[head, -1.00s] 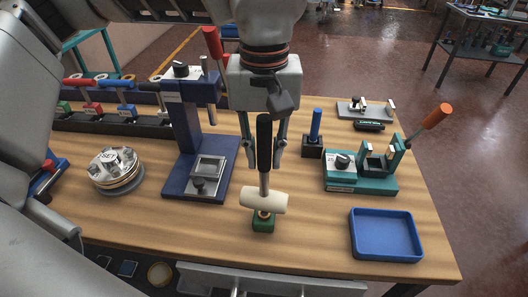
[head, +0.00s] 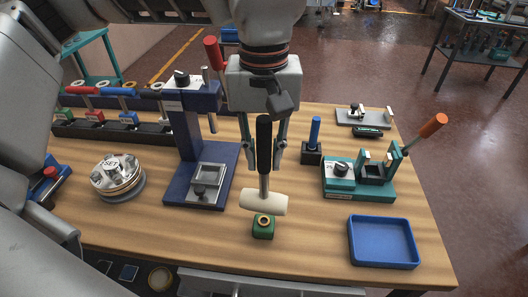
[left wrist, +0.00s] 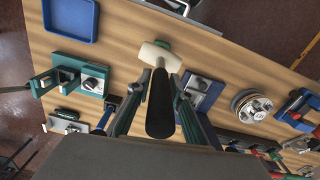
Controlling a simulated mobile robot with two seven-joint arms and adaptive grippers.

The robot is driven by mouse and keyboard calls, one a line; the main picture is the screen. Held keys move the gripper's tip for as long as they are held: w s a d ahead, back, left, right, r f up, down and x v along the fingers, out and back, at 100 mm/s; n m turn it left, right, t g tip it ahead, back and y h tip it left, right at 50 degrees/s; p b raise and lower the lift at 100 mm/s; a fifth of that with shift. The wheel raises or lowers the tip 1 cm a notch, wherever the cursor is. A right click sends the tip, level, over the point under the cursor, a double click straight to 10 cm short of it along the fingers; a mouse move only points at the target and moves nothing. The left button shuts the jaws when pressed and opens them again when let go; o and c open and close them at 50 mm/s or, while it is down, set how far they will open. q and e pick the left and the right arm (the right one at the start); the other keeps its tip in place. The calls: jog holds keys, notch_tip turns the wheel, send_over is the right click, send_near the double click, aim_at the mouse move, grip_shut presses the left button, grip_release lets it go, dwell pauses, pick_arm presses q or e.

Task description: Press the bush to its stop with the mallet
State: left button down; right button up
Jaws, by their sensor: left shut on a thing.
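My left gripper (head: 264,158) is shut on the black handle (head: 264,143) of the mallet, which hangs with its cream head (head: 264,203) lowest. The mallet head also shows in the left wrist view (left wrist: 160,57), beyond the handle. A small green block (head: 263,230) stands on the bench just below the head, with the brass-coloured ring of the bush (head: 264,220) on its top. In the head view the mallet head appears just above the bush, seemingly apart from it. How deep the bush sits I cannot tell. My right gripper is not in view.
A blue press (head: 190,150) stands left of the mallet, with a round SET fixture (head: 118,177) farther left. To the right are a black holder with a blue pin (head: 312,150), a teal clamp fixture (head: 358,182) and an empty blue tray (head: 383,258). Bare wood surrounds the green block.

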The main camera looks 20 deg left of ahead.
aim_at(264, 171)
pick_arm(q)
jog(key=shift+f+b, duration=0.45)
jog(key=shift+f, duration=0.5)
jog(key=shift+f+b, duration=0.9)
jog(key=shift+f, duration=0.2)
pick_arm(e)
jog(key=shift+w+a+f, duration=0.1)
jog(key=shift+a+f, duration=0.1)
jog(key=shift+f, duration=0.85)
pick_arm(q)
jog(key=c, duration=2.4)
grip_release()
grip_shut()
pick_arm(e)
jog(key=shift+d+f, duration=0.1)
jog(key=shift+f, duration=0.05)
